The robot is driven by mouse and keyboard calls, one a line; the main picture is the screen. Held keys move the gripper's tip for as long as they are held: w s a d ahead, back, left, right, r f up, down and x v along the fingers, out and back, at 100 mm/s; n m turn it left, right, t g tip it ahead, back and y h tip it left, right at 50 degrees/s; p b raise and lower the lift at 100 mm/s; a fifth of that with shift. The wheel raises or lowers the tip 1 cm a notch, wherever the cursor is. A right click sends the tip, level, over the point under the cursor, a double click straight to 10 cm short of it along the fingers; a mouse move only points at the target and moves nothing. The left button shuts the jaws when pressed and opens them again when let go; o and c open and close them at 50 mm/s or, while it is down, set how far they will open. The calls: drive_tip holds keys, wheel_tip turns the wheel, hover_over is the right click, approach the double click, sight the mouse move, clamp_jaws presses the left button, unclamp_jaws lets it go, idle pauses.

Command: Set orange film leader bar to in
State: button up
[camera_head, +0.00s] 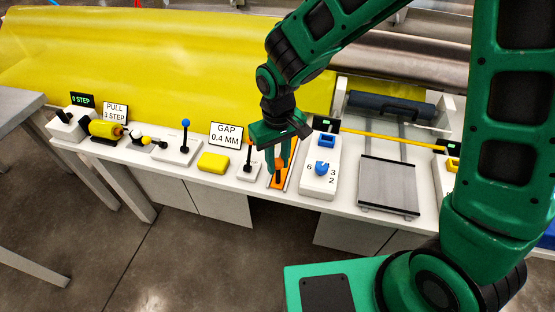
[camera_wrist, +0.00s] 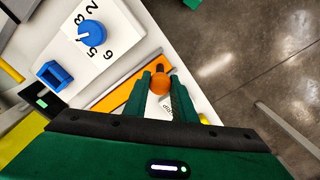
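The orange film leader bar (camera_wrist: 118,93) lies in a narrow metal-edged slot on the white bench; its orange strip also shows in the head view (camera_head: 291,158). A round orange knob (camera_wrist: 160,84) rises near its front end. My gripper (camera_wrist: 164,82) points down over this end, with one green finger on each side of the knob. The fingers are close together and the knob fills the gap between their tips, so they look shut on it. In the head view my gripper (camera_head: 279,172) hides part of the bar.
Right of the slot stands a white box with a blue dial (camera_head: 321,168). To the left are a small black lever (camera_head: 249,160), a yellow block (camera_head: 213,162) and a "GAP 0.4 MM" sign (camera_head: 226,135). A grey plate (camera_head: 389,185) lies further right. Yellow film spans the back.

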clamp_jaws()
drive_tip(key=w+d, duration=0.2)
drive_tip(key=w, duration=0.4)
drive_tip(key=w+d, duration=0.2)
drive_tip(key=w, duration=0.4)
drive_tip(key=w+d, duration=0.3)
drive_tip(key=w, duration=0.3)
drive_tip(key=shift+w, duration=0.4)
drive_tip(key=shift+w+d+r, duration=0.1)
drive_tip(key=shift+w+d, duration=0.05)
drive_tip(key=shift+w, duration=0.1)
drive_tip(key=o, duration=0.7)
unclamp_jaws()
drive_tip(key=shift+w, duration=0.1)
drive_tip(key=shift+o, duration=0.7)
wheel_tip(320, 180, up, 11)
drive_tip(key=shift+f, duration=0.2)
